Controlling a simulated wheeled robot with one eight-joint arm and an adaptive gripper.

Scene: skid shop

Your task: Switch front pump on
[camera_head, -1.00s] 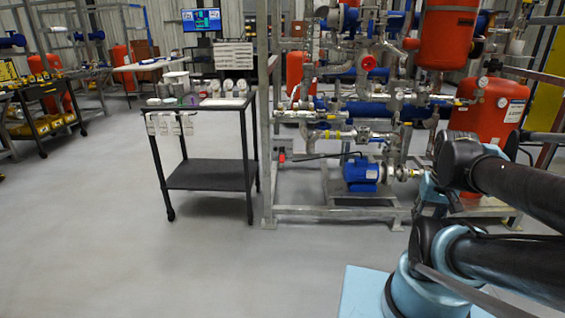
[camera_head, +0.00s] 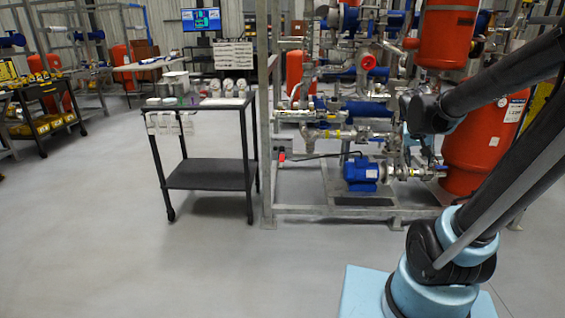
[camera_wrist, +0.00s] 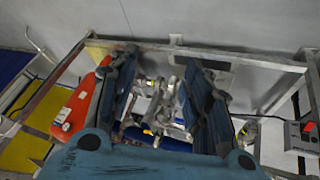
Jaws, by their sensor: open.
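A blue pump (camera_head: 362,172) sits low on the front of the metal skid frame in the head view. A dark cable runs left from it towards a small red part (camera_head: 282,155) on the frame's left post. I cannot tell whether that part is a switch. In the wrist view, a grey box (camera_wrist: 299,138) with a red spot is at the right edge. My gripper (camera_wrist: 158,72) shows in the wrist view with its two blue fingers wide apart, open and empty, above pipework. In the head view its fingers cannot be made out.
Red tanks (camera_head: 450,35) and pipes crowd the skid's right side, close to my arm. A black cart (camera_head: 210,175) stands left of the skid. The grey floor (camera_head: 100,240) in front is clear. Frame bars (camera_wrist: 230,52) cross the wrist view.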

